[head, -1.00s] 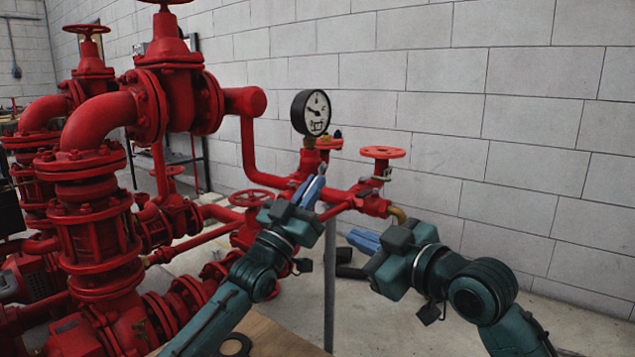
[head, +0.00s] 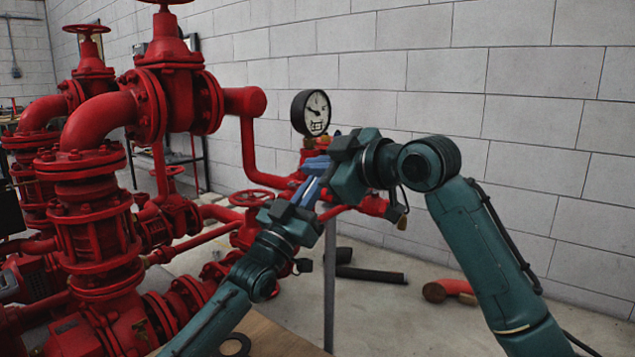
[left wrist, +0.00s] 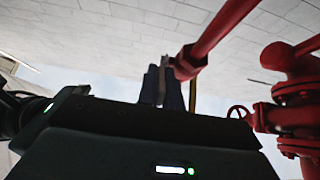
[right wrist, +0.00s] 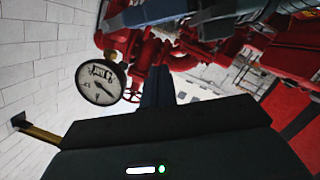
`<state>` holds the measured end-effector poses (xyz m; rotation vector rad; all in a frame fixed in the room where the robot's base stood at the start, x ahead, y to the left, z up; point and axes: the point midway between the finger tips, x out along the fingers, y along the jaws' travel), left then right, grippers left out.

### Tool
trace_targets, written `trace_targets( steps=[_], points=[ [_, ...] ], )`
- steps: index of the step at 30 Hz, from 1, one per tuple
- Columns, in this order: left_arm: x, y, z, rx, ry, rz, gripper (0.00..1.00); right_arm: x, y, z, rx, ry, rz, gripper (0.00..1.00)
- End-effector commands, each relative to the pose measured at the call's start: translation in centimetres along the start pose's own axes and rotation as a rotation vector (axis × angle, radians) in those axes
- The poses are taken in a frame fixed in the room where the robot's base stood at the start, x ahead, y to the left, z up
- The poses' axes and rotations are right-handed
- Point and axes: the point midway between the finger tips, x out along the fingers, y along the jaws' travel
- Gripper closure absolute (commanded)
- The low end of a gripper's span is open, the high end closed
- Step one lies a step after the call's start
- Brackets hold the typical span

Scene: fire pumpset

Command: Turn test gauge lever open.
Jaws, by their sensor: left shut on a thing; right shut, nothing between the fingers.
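The test gauge (head: 311,112), a round white dial in a black case, stands upright on the red pipework; it also shows in the right wrist view (right wrist: 100,82). I cannot make out its lever clearly; my right gripper covers much of the area under the dial. My right gripper (head: 313,166) is shut and empty, its blue fingers beside the fittings below the gauge. My left gripper (head: 311,188) is just below it. In the left wrist view it is shut on a thin brownish part (left wrist: 166,64) beside a red pipe's end (left wrist: 187,65).
Large red valves and pipes (head: 100,200) fill the left. A red handwheel (head: 250,198) is left of my left gripper. A grey post (head: 329,285) stands below the grippers. A block wall (head: 500,120) closes the back. Loose pipe pieces (head: 370,275) lie on the floor.

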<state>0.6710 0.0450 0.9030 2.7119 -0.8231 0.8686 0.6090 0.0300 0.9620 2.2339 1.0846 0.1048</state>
Motion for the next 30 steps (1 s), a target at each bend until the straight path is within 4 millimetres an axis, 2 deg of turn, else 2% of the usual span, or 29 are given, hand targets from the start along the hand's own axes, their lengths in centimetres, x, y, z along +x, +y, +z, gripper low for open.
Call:
trace_targets(
  steps=[3,6,12,24,30],
  points=[
    [0.1,0.0,-0.1,0.000,0.001,0.000,1.00,2.4,0.0,-0.1,0.001,-0.001,-0.001,1.00],
    [0.1,0.0,-0.1,0.000,0.001,0.000,1.00,2.6,0.0,2.0,0.003,-0.004,0.000,1.00],
    [0.1,0.0,-0.1,0.000,0.001,0.000,1.00,3.0,0.0,3.6,0.001,-0.001,0.001,1.00],
    [0.1,0.0,-0.1,0.000,0.001,0.000,1.00,3.0,0.0,4.0,-0.003,-0.001,0.002,1.00],
    [0.1,0.0,-0.1,0.000,0.002,0.000,1.00,3.3,-0.1,5.2,-0.060,-0.004,0.016,1.00]
  ],
)
